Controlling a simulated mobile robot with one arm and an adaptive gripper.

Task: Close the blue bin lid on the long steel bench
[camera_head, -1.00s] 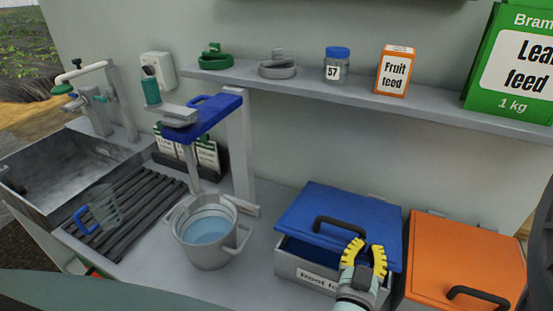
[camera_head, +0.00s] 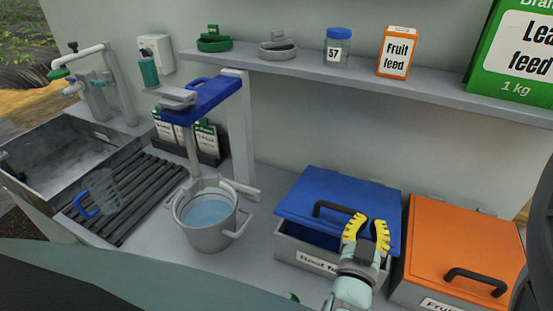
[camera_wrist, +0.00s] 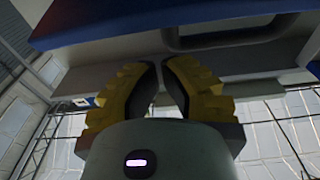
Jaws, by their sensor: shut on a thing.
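The blue bin lid (camera_head: 340,208) sits partly raised over the grey bin (camera_head: 290,245) on the long steel bench (camera_head: 215,283). A dark gap shows under its front edge. Its black handle (camera_head: 335,208) is on top, toward the front. My gripper (camera_head: 366,220), with yellow fingers, is at the lid's front, by the handle's right end. In the wrist view my gripper (camera_wrist: 162,65) has its fingertips close together just under the blue lid (camera_wrist: 130,18). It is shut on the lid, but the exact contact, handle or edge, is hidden.
An orange-lidded bin (camera_head: 462,245) stands close at the right. A metal bucket of water (camera_head: 210,220) stands to the left, with a blue-topped stand (camera_head: 205,100) behind it. A shelf (camera_head: 300,75) with jars and boxes overhangs the bench.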

